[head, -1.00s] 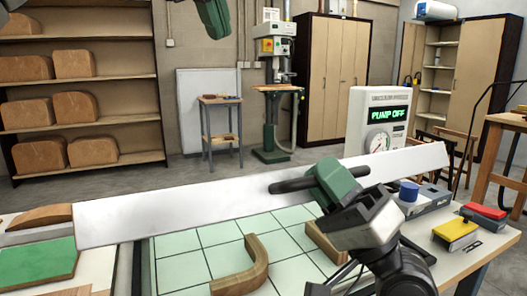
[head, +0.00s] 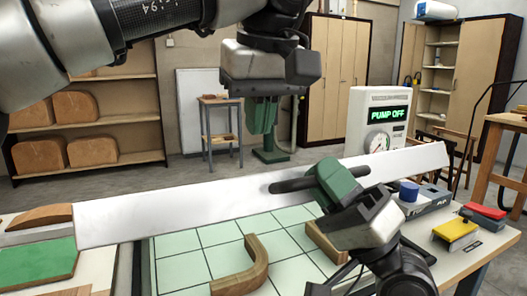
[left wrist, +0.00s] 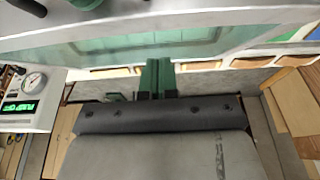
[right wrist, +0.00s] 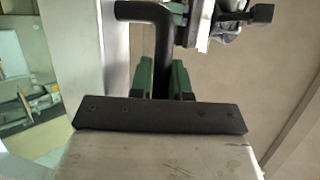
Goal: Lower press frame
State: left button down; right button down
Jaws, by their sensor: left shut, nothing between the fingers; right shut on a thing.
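The press frame (head: 150,221) shows in the head view as a long pale metal bar slanting across the table, above the green gridded bed (head: 195,262). A black handle (head: 288,186) sits on the bar. My right gripper (head: 328,182) is shut on this handle, and the right wrist view shows the handle (right wrist: 140,10) running between its green fingers. My left gripper (head: 262,130) is shut and empty, pointing down in the air beyond the bar. In the left wrist view its fingers (left wrist: 156,70) are below the frame's translucent sheet (left wrist: 200,40); I cannot tell if they touch anything.
Curved wooden pieces (head: 252,268) lie on the bed. A pump unit (head: 378,115) reading "PUMP OFF" stands behind the bar. A blue knob (head: 408,191), a yellow block (head: 456,232) and a red block (head: 484,211) are at the right. A green board (head: 38,262) lies left.

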aim_at(280, 188)
pick_arm(q)
jog(key=shift+s+d+f, duration=0.1)
jog(key=shift+s+f, duration=0.15)
jog(key=shift+f, duration=0.5)
jog(key=shift+s+d+f, duration=0.1)
jog(key=shift+s+f, duration=0.2)
jog(key=shift+f, duration=0.4)
jog(key=shift+s+d+f, duration=0.1)
jog(key=shift+s+f, duration=0.15)
jog(key=shift+f, duration=0.5)
